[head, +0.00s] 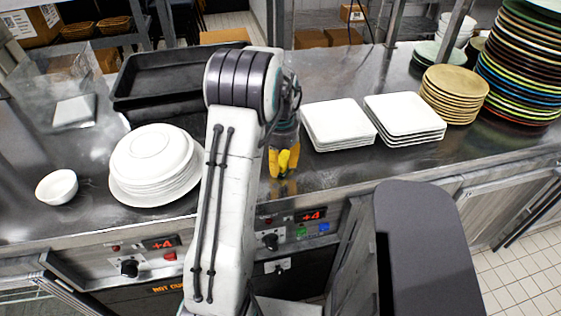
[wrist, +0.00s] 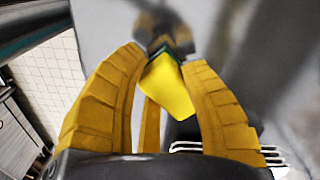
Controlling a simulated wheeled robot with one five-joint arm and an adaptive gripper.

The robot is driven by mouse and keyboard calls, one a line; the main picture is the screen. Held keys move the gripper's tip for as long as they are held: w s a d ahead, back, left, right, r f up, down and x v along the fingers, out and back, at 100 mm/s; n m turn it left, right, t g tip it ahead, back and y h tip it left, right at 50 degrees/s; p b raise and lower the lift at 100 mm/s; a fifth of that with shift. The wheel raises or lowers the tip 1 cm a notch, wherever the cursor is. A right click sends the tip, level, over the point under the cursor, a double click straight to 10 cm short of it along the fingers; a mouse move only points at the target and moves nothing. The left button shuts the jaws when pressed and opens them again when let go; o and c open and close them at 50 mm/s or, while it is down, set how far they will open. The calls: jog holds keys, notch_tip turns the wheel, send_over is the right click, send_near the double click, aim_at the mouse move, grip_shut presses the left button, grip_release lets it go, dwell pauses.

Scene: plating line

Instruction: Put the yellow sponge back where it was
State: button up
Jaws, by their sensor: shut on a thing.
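The yellow sponge (wrist: 168,88) is between the two ridged orange-yellow fingers of my gripper (wrist: 166,75) in the wrist view. My gripper is shut on it. A dark green edge shows at the sponge's far end. In the head view my gripper (head: 283,172) is over the front part of the steel counter, just right of my arm. Bright yellow shows there, but sponge and fingers are hard to tell apart. I cannot tell whether the sponge touches the counter.
A stack of white round plates (head: 153,158) stands left of my arm, with a small white bowl (head: 57,187) beyond it. A black tray (head: 137,100) lies behind. Square white plates (head: 338,122), tan plates (head: 455,85) and a tall multicoloured plate stack (head: 520,75) stand to the right.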

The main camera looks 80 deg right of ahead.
jog(key=shift+f, duration=0.15)
jog(key=o, duration=1.2)
jog(key=shift+c, duration=0.2)
